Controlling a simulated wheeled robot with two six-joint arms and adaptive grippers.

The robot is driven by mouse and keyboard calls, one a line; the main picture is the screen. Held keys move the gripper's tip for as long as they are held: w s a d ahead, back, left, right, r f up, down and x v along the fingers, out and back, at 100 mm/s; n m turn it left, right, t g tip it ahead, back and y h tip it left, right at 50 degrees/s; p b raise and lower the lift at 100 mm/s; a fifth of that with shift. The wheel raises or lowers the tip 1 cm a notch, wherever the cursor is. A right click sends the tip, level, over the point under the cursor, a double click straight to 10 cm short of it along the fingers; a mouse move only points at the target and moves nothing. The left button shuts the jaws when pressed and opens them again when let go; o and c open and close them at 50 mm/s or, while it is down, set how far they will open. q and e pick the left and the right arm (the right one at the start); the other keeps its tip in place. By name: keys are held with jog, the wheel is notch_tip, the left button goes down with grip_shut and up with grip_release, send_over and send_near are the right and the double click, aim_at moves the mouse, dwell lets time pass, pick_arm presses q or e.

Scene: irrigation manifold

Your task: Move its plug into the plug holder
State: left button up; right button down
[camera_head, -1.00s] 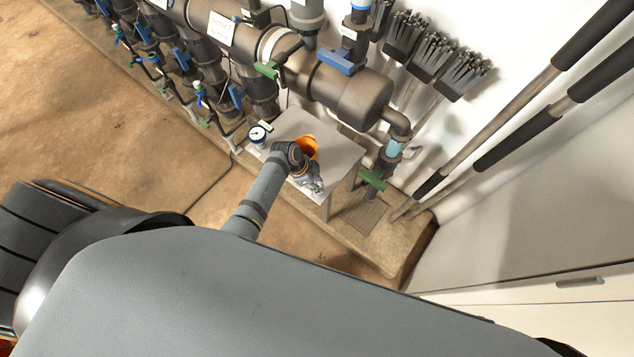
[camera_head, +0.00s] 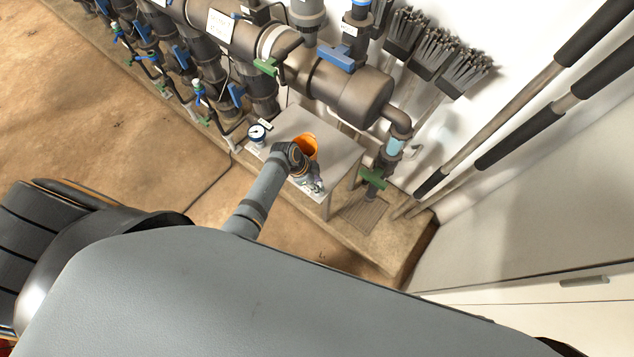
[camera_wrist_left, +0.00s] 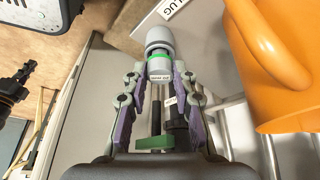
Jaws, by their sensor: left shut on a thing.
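My left gripper (camera_head: 316,187) is over the near edge of the small grey table in the head view. In the left wrist view its two fingers with purple pads (camera_wrist_left: 160,80) are shut on the plug (camera_wrist_left: 159,66), a grey rounded piece with a green band and a small label. A white label reading "PLUG" (camera_wrist_left: 172,8) lies on a surface just beyond it. I cannot make out the plug holder itself. My right gripper is in neither view.
An orange container (camera_head: 308,146) stands on the table (camera_head: 341,151), close beside the gripper; it also fills the right of the wrist view (camera_wrist_left: 280,60). A pressure gauge (camera_head: 257,132) stands at the table's left corner. Dark pipes with valves (camera_head: 345,92) run behind.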

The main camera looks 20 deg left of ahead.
pick_arm(q)
jog(key=shift+f, duration=0.25)
jog(key=o, duration=0.9)
jog(key=o, duration=0.3)
jog(key=shift+r, duration=0.15)
notch_tip(320, 180, up, 7)
jog(key=p, duration=0.7)
